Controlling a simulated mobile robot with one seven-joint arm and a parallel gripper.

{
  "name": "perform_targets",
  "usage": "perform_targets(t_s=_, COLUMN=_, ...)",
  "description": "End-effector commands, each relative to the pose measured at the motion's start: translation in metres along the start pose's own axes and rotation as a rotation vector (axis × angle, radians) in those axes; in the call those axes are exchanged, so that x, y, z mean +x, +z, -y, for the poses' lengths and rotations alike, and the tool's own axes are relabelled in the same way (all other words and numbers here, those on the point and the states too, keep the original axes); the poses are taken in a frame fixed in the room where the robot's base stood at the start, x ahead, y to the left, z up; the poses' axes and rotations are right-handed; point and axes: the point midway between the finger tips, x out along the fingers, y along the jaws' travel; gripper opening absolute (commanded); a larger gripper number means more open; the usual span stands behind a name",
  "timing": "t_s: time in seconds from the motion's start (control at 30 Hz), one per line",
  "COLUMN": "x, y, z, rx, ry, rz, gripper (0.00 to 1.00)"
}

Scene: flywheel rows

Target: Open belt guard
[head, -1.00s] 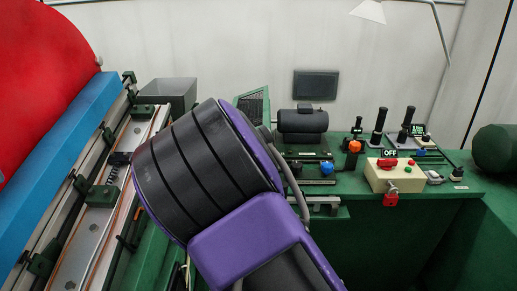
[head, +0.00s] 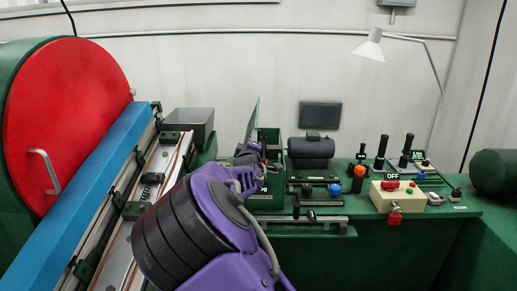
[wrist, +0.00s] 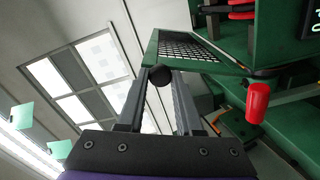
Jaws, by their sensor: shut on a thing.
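The belt guard is a green-framed panel with dark mesh (wrist: 190,47). In the head view the guard (head: 252,122) appears as a thin, steep panel, nearly edge-on, left of the dark motor. A round black knob (wrist: 160,75) sits at the guard's near edge. My gripper (wrist: 160,84) is shut on this knob, with one finger on each side of it. In the head view my purple and black arm reaches up to the guard, and my fingertips cannot be made out clearly there.
A red handle (wrist: 258,102) hangs close right of my gripper. The control box (head: 394,194), a grey bin (head: 190,124) and a dark motor (head: 311,150) stand around the bench. A large red disc (head: 68,120) and a blue beam (head: 85,195) are at left.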

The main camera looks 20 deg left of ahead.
Motion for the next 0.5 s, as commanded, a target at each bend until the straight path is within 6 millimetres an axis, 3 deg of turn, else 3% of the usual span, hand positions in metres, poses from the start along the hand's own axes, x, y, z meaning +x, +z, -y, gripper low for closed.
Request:
perform_targets(t_s=0.2, x=0.000, y=-0.030, z=0.004, rx=-0.197, ry=0.004, rz=-0.007, gripper=0.00)
perform_targets(t_s=0.5, x=0.000, y=-0.054, z=0.013, rx=-0.397, ry=0.005, rz=-0.004, gripper=0.00)
